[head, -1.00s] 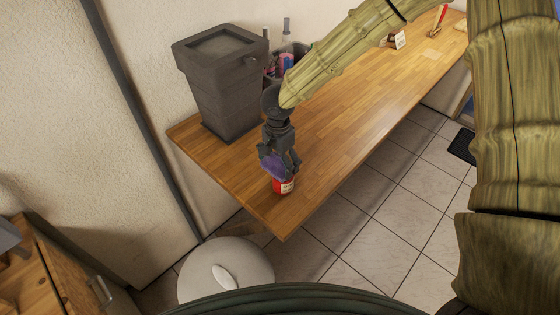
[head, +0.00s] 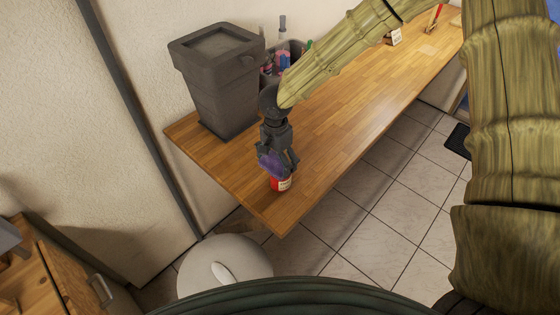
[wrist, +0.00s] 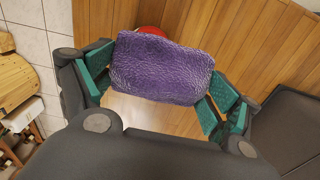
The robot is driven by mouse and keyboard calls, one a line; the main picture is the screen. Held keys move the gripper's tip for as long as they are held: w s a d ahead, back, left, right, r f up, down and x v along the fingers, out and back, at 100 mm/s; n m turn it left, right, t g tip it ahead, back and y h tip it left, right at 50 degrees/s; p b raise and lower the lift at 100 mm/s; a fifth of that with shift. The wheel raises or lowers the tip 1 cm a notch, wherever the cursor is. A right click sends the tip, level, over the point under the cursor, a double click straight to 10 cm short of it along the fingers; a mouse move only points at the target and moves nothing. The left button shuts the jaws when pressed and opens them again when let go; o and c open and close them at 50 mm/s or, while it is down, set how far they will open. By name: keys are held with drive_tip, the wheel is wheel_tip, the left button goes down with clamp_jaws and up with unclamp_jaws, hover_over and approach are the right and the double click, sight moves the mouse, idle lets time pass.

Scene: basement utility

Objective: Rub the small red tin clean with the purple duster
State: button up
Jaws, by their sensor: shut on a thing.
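The small red tin (head: 281,185) stands on the wooden table near its front left end. The purple duster (head: 270,164) is held in my gripper (head: 277,168), right above the tin and overlapping its top in the head view. In the wrist view the duster (wrist: 162,68) spans the space between the two fingers of my gripper (wrist: 155,75), which are shut on it. Only a sliver of the tin's red top (wrist: 152,31) shows behind the duster's far edge. I cannot tell how firmly duster and tin touch.
A dark grey bin (head: 217,85) stands on the wooden table (head: 340,125) left of my gripper, with a container of bottles (head: 284,58) behind it. A round pale lidded bin (head: 225,262) stands on the floor below the table's near end. The table right of the tin is clear.

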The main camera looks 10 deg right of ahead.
drive_tip(key=shift+w+a, duration=0.1)
drive_tip(key=shift+w, duration=0.1)
drive_tip(key=shift+s, duration=0.15)
drive_tip(key=shift+s+d, duration=0.65)
drive_tip(key=shift+s, duration=0.2)
drive_tip(key=shift+w, duration=0.1)
drive_tip(key=shift+w+a, duration=0.35)
drive_tip(key=shift+w, duration=0.1)
drive_tip(key=shift+r, duration=3.55)
